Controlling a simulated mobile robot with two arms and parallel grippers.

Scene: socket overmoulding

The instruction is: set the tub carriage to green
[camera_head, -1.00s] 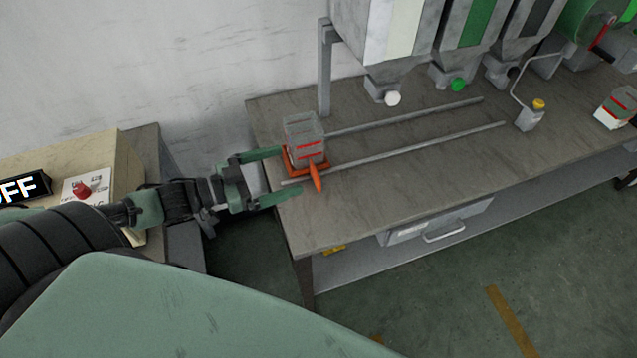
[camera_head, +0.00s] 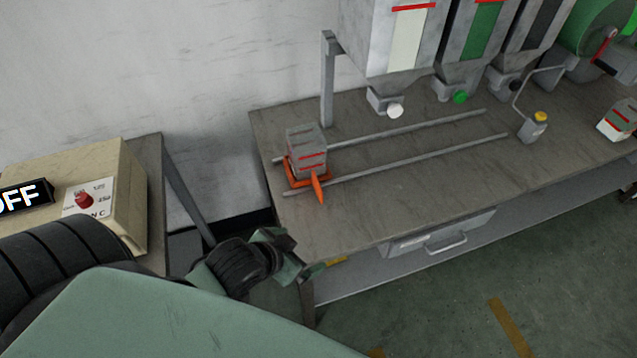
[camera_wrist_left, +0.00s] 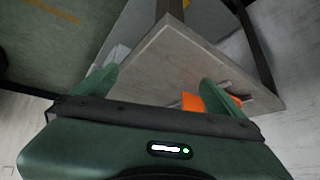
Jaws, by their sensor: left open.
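The tub carriage (camera_head: 293,179) is orange, with an orange pointer, and sits at the left end of two rails (camera_head: 400,160) on the bench. A grey tub (camera_head: 306,150) with red lines stands on it. The green outlet (camera_head: 460,97) is under the middle hopper, well to the right of the carriage. My left gripper (camera_head: 312,272) is low at the bench's front left corner, apart from the carriage and partly hidden by its own wrist. In the left wrist view its two fingers (camera_wrist_left: 158,85) are spread and empty, with part of the orange carriage (camera_wrist_left: 193,102) beside the right finger. My right gripper is out of view.
A white outlet (camera_head: 395,111) and a black outlet are on either side of the green one. A yellow-topped post (camera_head: 533,127) stands at the rails' right end. A beige control box (camera_head: 122,200) with a red knob and an OFF display is at left.

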